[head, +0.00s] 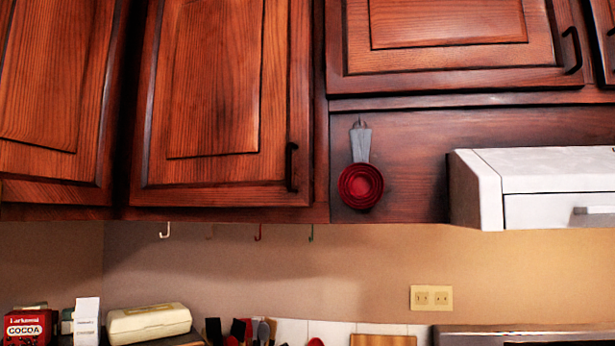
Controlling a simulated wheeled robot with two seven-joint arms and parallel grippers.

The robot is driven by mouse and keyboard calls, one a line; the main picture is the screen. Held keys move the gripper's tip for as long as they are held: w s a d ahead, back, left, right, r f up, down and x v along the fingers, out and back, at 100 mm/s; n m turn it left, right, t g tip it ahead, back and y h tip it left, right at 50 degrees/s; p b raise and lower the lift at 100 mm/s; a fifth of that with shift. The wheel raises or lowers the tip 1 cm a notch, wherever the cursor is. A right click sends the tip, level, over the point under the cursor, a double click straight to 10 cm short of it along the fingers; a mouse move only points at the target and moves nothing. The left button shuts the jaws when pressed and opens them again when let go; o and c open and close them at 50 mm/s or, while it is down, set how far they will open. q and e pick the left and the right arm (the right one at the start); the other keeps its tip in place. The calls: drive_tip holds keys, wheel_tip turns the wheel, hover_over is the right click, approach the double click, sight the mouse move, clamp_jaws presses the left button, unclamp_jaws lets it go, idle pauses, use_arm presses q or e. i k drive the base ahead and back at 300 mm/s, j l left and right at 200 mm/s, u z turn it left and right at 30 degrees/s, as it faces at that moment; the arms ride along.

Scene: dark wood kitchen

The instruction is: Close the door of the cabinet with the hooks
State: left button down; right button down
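The door looks flush or nearly flush with the cabinet frame; I cannot tell whether a small gap is left. Neither of my grippers is in view.
Another cabinet door (50,75) is at the left, and one with a black handle (450,40) at upper right. Red measuring cups (361,187) hang beside a white range hood (540,185).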

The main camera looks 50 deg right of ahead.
sight(224, 118)
drive_tip(key=z, duration=1.45)
drive_tip(key=k+l, duration=0.15)
drive_tip(key=k, duration=0.15)
drive_tip(key=k+l, duration=0.1)
drive_tip(key=k, duration=0.2)
